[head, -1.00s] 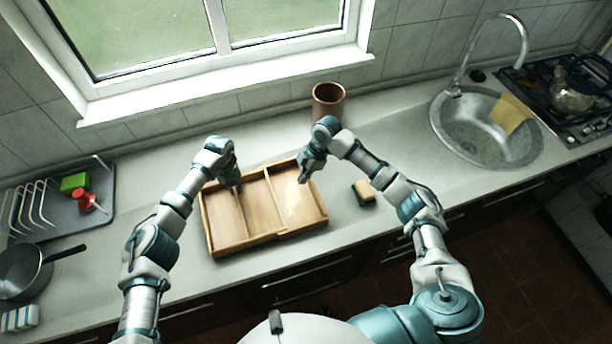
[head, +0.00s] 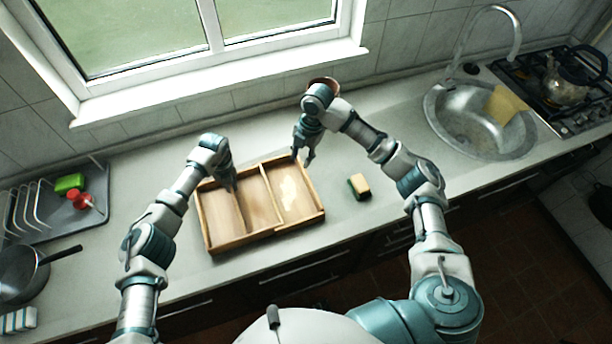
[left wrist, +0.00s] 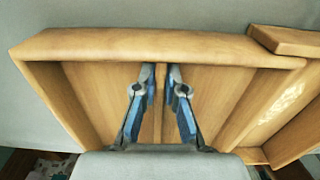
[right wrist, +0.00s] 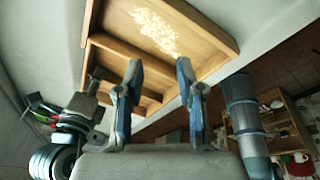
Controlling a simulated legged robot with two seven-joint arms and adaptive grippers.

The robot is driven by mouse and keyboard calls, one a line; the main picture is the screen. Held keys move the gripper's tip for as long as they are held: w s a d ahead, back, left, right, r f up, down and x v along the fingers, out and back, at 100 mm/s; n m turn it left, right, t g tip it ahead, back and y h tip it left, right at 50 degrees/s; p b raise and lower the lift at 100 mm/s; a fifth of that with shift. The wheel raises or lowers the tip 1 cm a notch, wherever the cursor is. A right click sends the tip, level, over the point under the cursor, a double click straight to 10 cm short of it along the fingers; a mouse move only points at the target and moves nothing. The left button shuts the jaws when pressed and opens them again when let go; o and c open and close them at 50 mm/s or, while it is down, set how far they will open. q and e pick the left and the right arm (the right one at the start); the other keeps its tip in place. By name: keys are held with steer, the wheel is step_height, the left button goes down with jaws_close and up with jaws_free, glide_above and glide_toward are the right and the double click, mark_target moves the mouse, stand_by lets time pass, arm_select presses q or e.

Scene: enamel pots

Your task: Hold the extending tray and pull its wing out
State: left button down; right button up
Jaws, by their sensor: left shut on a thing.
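The wooden extending tray (head: 237,244) lies on the counter in front of me, with a divider across its inside and a right-hand wing section (head: 312,212) that bears a pale patch. In the left wrist view, my left gripper (left wrist: 160,82) is shut on the tray's divider (left wrist: 158,118), one finger on each side. My left gripper also shows over the tray in the head view (head: 232,186). My right gripper (head: 302,158) is open and empty, above the far right part of the tray. In the right wrist view, its fingers (right wrist: 160,72) are apart, with the wing's patch (right wrist: 153,30) beyond them.
A sponge (head: 359,186) lies right of the tray. A brown pot (head: 325,81) stands behind, mostly hidden by my right arm. A dish rack (head: 60,215) and a pan (head: 18,270) are on the left; the sink (head: 470,125) is on the right. Counter right of the tray is mostly free.

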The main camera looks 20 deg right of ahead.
mark_target(308, 177)
steer(key=n, duration=0.3)
steer(key=d+n+h, duration=0.1)
steer(key=n, duration=0.3)
steer(key=s+f+n+h, duration=0.1)
steer(key=n, duration=0.3)
steer(key=shift+d+f, duration=0.1)
steer(key=shift+d, duration=0.3)
step_height(308, 177, down, 12)
steer(key=shift+r, duration=0.25)
jaws_close()
